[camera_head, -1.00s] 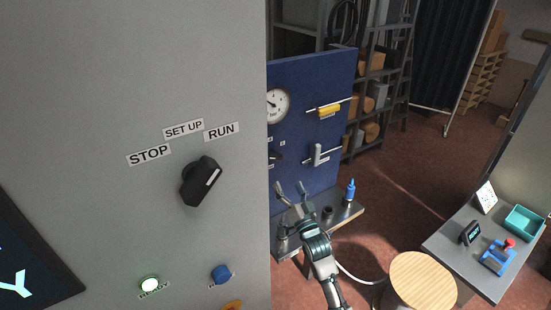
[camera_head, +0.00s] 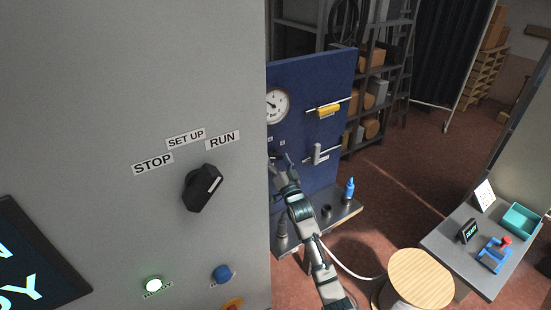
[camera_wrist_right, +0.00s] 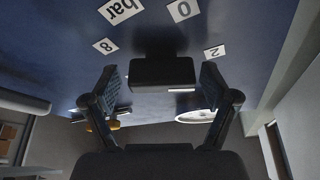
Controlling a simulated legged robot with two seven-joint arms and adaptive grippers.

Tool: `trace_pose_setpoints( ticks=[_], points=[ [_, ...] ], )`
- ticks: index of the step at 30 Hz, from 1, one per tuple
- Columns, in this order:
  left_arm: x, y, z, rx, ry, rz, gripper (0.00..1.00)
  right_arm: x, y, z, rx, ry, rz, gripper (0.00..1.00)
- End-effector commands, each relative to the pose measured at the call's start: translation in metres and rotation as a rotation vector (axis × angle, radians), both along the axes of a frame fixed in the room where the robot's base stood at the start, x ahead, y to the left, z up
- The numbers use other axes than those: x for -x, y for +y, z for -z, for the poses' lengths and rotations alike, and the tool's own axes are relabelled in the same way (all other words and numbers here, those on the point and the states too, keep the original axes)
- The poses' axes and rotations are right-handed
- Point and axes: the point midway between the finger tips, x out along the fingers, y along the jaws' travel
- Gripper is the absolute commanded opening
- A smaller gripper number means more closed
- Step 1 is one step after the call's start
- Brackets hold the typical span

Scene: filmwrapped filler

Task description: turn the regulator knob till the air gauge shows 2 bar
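The black regulator knob (camera_wrist_right: 162,72) sticks out of the blue panel (camera_wrist_right: 60,50) in the right wrist view. Labels reading bar, 0, 2 and 8 surround it. My right gripper (camera_wrist_right: 160,84) is open, with one finger on each side of the knob and a visible gap on both sides. In the head view my right gripper (camera_head: 283,162) is at the panel's left part, covering most of the knob area. The round white air gauge (camera_head: 277,106) is above it, its left edge cut off by the grey cabinet; its reading is too small to tell. My left gripper is out of view.
The grey cabinet (camera_head: 110,90) with its STOP/SET UP/RUN switch (camera_head: 203,188) fills the left. A shelf (camera_head: 335,215) with a blue bottle (camera_head: 349,190) lies below the panel. A round stool (camera_head: 420,275) and side table (camera_head: 450,245) stand right.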

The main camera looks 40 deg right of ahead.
Motion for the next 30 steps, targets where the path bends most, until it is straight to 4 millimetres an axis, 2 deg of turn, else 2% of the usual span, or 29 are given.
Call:
trace_pose_setpoints(
  ticks=[1,5,6,10,18,28,29,30],
  points=[
    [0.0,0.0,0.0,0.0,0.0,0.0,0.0,0.0,0.0,0.0,0.0,0.0,0.0,0.66],
    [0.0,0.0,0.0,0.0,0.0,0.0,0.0,0.0,0.0,0.0,-0.001,0.001,0.0,0.33],
    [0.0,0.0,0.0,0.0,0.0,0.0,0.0,0.0,0.0,0.0,-0.001,0.001,0.0,0.31],
    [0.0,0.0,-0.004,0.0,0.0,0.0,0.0,0.0,0.0,-0.001,-0.019,-0.001,0.0,0.31],
    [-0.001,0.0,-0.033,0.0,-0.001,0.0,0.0,-0.001,0.0,-0.003,-0.204,-0.02,0.001,0.31],
    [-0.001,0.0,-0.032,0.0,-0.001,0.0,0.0,0.0,0.0,0.0,-0.222,-0.024,0.002,0.31],
    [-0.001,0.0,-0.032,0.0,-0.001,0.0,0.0,0.0,0.0,0.0,-0.222,-0.024,0.002,0.7],
    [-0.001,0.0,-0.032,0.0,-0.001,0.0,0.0,0.0,0.0,0.0,-0.222,-0.024,0.002,0.8]
  ],
)
